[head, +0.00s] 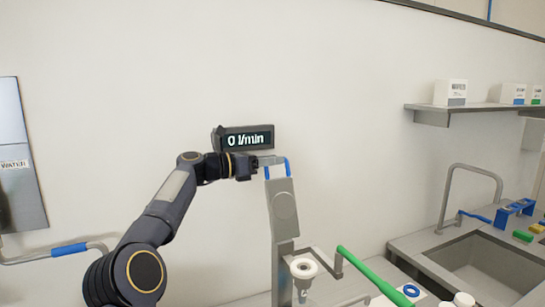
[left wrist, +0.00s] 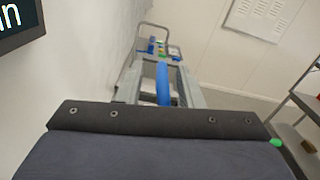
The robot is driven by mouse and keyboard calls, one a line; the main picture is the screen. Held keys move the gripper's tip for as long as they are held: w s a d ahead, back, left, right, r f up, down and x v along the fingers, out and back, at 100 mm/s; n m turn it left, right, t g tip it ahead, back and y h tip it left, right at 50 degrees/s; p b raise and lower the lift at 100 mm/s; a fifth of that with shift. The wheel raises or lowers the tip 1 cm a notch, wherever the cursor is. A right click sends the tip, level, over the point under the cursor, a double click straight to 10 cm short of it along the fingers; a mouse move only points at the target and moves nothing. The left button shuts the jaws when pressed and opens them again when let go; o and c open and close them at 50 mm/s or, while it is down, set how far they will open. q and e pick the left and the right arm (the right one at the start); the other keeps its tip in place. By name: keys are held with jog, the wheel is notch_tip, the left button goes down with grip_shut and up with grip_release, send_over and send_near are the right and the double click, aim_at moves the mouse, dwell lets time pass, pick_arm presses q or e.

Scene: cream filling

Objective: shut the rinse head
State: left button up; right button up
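A grey upright arm (head: 284,210) with a round disc on its face and a blue handle (head: 287,167) at its top stands in the middle of the head view. I take it for the rinse head, hinged low down. My left gripper (head: 270,161) is at the blue handle. In the left wrist view the blue handle (left wrist: 163,85) lies between the two grey fingers (left wrist: 160,92), with gaps beside it. The left gripper looks open around it. Whether a finger touches it I cannot tell. My right gripper is out of view.
A display (head: 247,138) reading 0 l/min is on the wall just behind my left gripper. A white funnel-shaped cup (head: 303,267) and a green handle (head: 373,273) are below right. A sink (head: 485,265) and a shelf (head: 470,108) are at right.

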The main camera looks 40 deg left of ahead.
pick_arm(q)
jog(key=shift+w+d, duration=0.15)
jog(key=shift+w, duration=0.05)
jog(key=shift+s+r, duration=0.15)
jog(key=shift+c, duration=0.7)
grip_shut()
jog(key=shift+d, duration=0.15)
